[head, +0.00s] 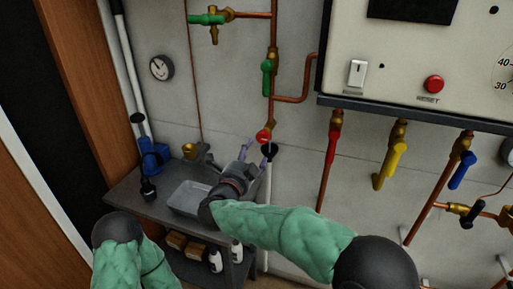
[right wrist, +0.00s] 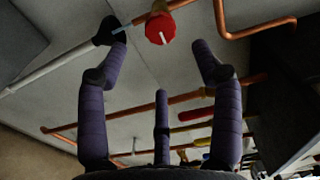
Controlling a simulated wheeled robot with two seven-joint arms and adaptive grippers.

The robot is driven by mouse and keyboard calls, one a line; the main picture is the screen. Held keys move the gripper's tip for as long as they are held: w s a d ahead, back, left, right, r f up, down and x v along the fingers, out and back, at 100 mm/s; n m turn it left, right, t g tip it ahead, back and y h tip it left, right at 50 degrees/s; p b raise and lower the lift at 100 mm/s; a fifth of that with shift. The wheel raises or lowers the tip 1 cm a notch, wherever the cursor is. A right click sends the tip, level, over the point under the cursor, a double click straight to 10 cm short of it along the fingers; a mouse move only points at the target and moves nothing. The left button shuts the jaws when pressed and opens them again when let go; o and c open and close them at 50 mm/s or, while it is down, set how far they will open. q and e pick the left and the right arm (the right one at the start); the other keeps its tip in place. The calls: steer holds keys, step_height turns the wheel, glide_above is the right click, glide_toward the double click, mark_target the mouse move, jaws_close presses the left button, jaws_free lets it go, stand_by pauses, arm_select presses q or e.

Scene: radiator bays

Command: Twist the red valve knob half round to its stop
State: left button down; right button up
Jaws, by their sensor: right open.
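The red valve knob (head: 263,136) sits on a brass fitting at the lower end of a vertical copper pipe, in front of the wall. In the right wrist view the round red knob (right wrist: 160,28) shows a short white mark on its face, pointing down in the picture. My right gripper (head: 259,147) is open and empty, its purple fingers spread just below the knob in the head view. In the wrist view the knob lies beyond the fingertips, between the two outer fingers, with no visible contact. My left arm shows at lower left; its gripper is out of view.
A grey bench (head: 128,192) holds a grey tray (head: 189,197). A dark-capped white pipe (head: 268,153) stands close by the knob. To the right are red (head: 331,145), yellow (head: 390,160) and blue (head: 461,170) valve handles beneath a control panel (head: 400,75). A green handle (head: 267,78) is above the knob.

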steer(key=shift+v, duration=1.2)
steer(key=w+d+f+n+g+y, duration=0.1)
steer(key=d+f+n, duration=0.1)
steer(key=f, duration=0.4)
steer(key=w+d+f+n+y, duration=0.1)
steer(key=w+f+n, duration=0.15)
steer(key=f, duration=0.35)
steer(key=d+f+n+g+y, duration=0.1)
steer(key=d+f+n, duration=0.15)
steer(key=f, duration=0.35)
steer(key=s+d+f+n+g+y, duration=0.2)
steer(key=s+f+n+g, duration=0.1)
steer(key=f, duration=0.7)
steer(key=s+d+f+n+g+y, duration=0.1)
steer(key=s+d+f+n+g, duration=0.2)
steer(key=f, duration=0.6)
steer(key=s+d+f+n+g+y, duration=0.2)
steer(key=s+d+f+g, duration=0.15)
steer(key=s+f, duration=0.8)
steer(key=s+f+n+g, duration=0.1)
steer(key=s+f+g, duration=0.1)
steer(key=s, duration=0.7)
steer(key=s+f+n+g+y, duration=0.1)
steer(key=s+f+g, duration=0.2)
steer(key=s, duration=0.6)
steer(key=shift+s+y, duration=0.2)
steer(key=shift+y, duration=0.1)
